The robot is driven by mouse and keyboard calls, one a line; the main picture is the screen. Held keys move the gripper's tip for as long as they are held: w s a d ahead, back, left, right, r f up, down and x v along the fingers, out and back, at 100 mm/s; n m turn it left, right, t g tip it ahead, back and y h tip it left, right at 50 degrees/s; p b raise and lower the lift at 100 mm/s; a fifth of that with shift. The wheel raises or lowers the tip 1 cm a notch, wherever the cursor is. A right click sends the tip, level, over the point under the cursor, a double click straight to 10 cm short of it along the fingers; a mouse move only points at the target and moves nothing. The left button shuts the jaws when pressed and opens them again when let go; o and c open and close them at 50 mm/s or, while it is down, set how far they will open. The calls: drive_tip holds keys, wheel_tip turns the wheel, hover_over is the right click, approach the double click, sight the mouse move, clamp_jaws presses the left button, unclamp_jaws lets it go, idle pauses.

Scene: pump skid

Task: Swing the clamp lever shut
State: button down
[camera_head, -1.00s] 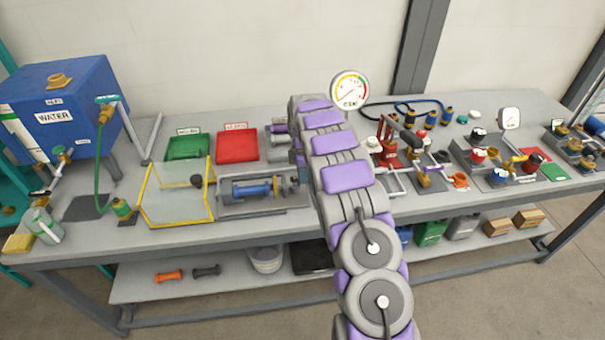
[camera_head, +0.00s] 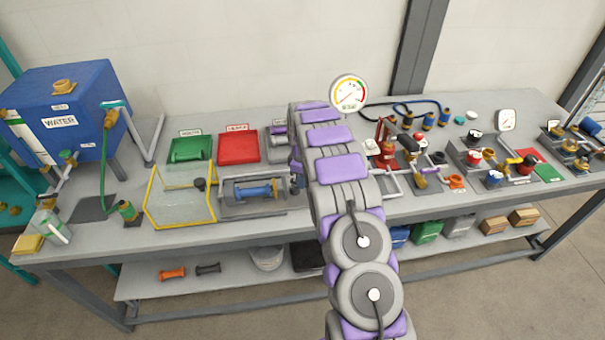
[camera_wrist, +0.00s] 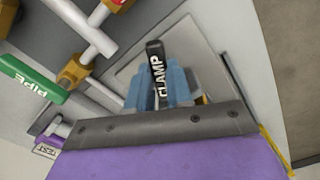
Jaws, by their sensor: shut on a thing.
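The clamp lever (camera_wrist: 154,52) has a black handle with the white word CLAMP and shows in the middle of the wrist view. My gripper (camera_wrist: 157,80) has its blue fingers on both sides of the handle and is shut on it. The handle's rounded end sticks out past the fingers. The lever's lower part and pivot are hidden behind my gripper. In the head view my arm covers this spot, and I cannot make out the lever there.
In the head view, a yellow-framed clear guard (camera_head: 181,197) stands left of my arm, and valve assemblies stand right.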

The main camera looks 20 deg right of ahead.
drive_tip(key=m+p, duration=0.1)
drive_tip(key=m, duration=0.1)
drive_tip(key=a+m+p, duration=0.1)
drive_tip(key=m, duration=0.3)
drive_tip(key=shift+s+a+r+p, duration=0.2)
drive_tip(key=shift+s+p, duration=0.05)
drive_tip(key=shift+p, duration=0.15)
drive_tip(key=m+p, duration=0.1)
drive_tip(key=m, duration=0.2)
drive_tip(key=a+m+p, duration=0.1)
drive_tip(key=m, duration=0.2)
drive_tip(key=shift+w+a, duration=0.1)
drive_tip(key=shift+a, duration=0.05)
drive_tip(key=c, duration=1.4)
unclamp_jaws()
drive_tip(key=o, duration=0.4)
drive_tip(key=shift+f, duration=0.15)
drive_tip(key=shift+s+f, duration=0.1)
drive_tip(key=shift+s, duration=0.1)
